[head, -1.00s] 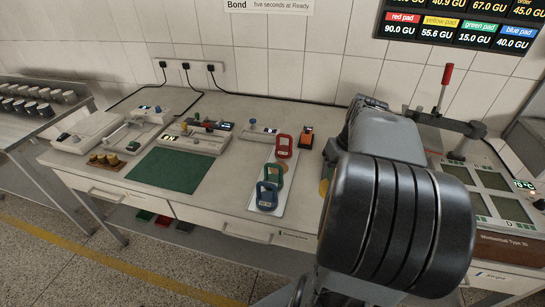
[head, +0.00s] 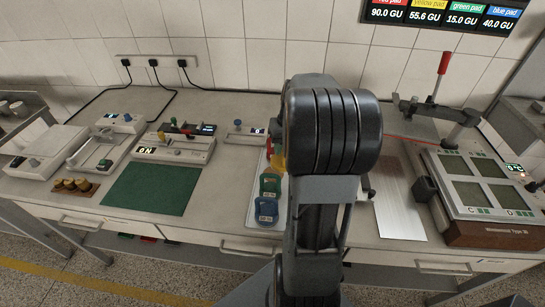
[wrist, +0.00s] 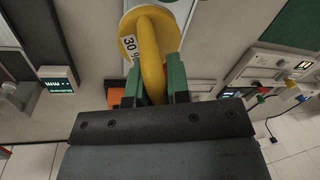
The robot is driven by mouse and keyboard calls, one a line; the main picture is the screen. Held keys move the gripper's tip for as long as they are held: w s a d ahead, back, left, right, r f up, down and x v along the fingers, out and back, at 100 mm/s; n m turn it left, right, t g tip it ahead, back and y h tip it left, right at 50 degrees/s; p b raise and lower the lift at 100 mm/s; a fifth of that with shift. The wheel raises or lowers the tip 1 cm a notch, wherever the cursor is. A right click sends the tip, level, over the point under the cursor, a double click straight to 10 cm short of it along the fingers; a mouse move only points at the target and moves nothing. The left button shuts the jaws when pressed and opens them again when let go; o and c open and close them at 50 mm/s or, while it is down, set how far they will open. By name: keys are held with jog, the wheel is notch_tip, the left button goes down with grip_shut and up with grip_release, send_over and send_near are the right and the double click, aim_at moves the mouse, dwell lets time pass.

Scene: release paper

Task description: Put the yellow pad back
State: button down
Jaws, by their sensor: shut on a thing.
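The yellow pad (wrist: 132,45), a round disc with a loop handle and a "30 g" label, shows in the wrist view. My gripper (wrist: 153,78) has its green fingers on both sides of the loop and is shut on it. In the head view my arm hides the gripper, and a yellow patch (head: 279,162) shows at the arm's left edge. The blue pad (head: 266,207) and green pad (head: 270,183) stand on the white tray (head: 251,212) just left of my arm. A sliver of red (head: 269,148) shows behind them. Whether the yellow pad touches the tray cannot be told.
A green mat (head: 150,188) lies left of the tray, with small instruments behind it.

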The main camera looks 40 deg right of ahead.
aim_at(273, 158)
jog(key=w+f, duration=0.1)
jog(key=f, duration=0.1)
jog(key=w+f, duration=0.2)
jog(key=f, duration=0.1)
jog(key=w+f, duration=0.1)
jog(key=f, duration=0.2)
jog(key=shift+w+a+f+p, duration=0.15)
jog(key=shift+a+p, duration=0.1)
jog(key=shift+p, duration=0.1)
jog(key=c, duration=1.1)
grip_release()
jog(key=shift+f, duration=0.1)
